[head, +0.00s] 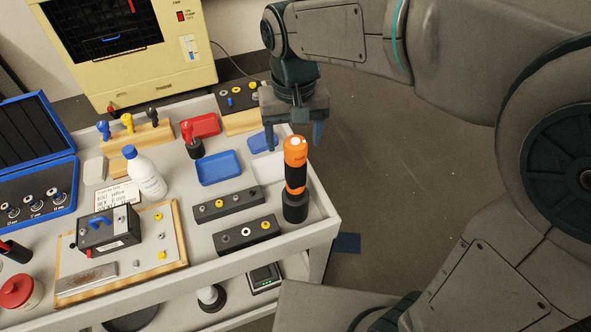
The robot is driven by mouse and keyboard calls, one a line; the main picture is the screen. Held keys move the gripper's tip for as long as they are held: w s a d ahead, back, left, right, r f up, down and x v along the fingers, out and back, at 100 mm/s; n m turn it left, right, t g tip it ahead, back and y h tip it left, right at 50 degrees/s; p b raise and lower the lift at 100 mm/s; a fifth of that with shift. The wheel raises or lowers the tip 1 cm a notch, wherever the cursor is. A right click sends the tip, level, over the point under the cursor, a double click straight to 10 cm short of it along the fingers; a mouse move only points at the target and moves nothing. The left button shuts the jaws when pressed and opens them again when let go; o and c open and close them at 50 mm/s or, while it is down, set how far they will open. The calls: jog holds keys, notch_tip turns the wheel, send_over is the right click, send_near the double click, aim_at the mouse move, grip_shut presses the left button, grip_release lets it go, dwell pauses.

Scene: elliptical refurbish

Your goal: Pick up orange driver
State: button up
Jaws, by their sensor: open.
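The orange driver (295,152) has an orange top and a black lower grip. It stands upright in a dark round holder (295,207) at the right edge of the cart top. My gripper (293,135) points down behind and above the driver in the head view. Its two fingers are spread apart, one to each side of the driver's top in the picture. Nothing shows between them but the driver's top in front, and I cannot tell the exact depth gap.
The white cart (250,262) has a raised rim. Two black blocks with fittings (228,204) lie left of the driver. Open floor lies right.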

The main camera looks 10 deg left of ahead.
aim_at(295, 175)
jog(key=shift+w+f+p, duration=0.2)
jog(key=shift+f, duration=1.15)
jog(key=shift+w+f+p, duration=0.15)
jog(key=shift+f+p, duration=0.05)
jog(key=shift+f, duration=1.15)
jog(key=c, duration=1.4)
jog(key=shift+r, duration=0.1)
